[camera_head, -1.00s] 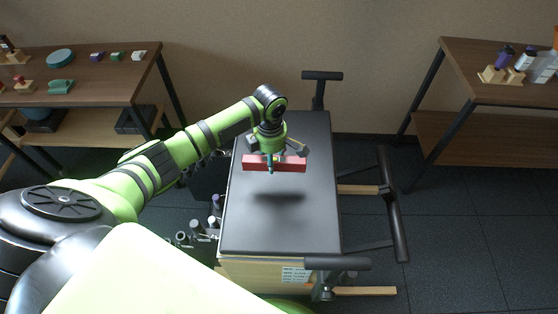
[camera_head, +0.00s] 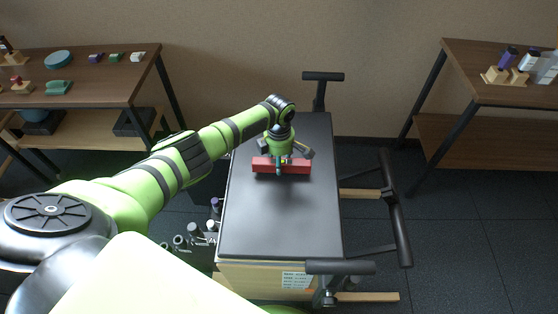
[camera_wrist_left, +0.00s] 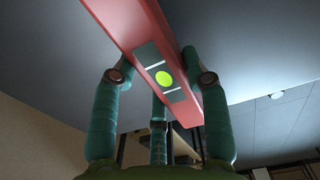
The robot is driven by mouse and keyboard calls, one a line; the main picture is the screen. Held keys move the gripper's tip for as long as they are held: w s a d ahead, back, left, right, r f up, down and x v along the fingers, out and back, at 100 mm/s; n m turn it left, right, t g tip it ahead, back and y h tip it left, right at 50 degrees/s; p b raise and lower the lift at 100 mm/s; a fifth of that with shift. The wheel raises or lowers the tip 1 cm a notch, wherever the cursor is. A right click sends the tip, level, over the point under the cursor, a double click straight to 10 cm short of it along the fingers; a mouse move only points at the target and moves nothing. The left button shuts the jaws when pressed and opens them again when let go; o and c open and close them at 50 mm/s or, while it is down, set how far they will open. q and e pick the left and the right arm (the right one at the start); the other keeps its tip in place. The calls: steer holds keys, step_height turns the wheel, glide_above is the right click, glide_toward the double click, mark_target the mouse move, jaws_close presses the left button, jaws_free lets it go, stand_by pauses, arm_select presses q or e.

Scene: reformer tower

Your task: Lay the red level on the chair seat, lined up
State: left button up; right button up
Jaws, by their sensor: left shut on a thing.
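The red level (camera_head: 262,166) is a long bar lying crosswise over the far half of the black chair seat (camera_head: 280,225). My left gripper (camera_head: 281,165) is shut on the level near its middle, from above. In the left wrist view, the level (camera_wrist_left: 125,22) runs diagonally between my teal fingers, with its round yellow-green vial facing the camera. The level looks roughly square across the seat's long sides. It is very low over the seat, and I cannot tell whether it touches. My right gripper is not in view.
Black padded bars stand at the seat's far end (camera_head: 322,77), right side (camera_head: 394,205) and near end (camera_head: 340,267). Several dark cylinders (camera_head: 195,228) are by its left side. Wooden shelves stand at left (camera_head: 135,75) and right (camera_head: 450,75). The near seat is clear.

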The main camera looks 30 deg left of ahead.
arm_select(q)
steer(key=shift+f, duration=0.55)
steer(key=o, duration=1.2)
steer(key=shift+o, duration=0.2)
step_height(320, 180, up, 13)
steer(key=p, duration=0.2)
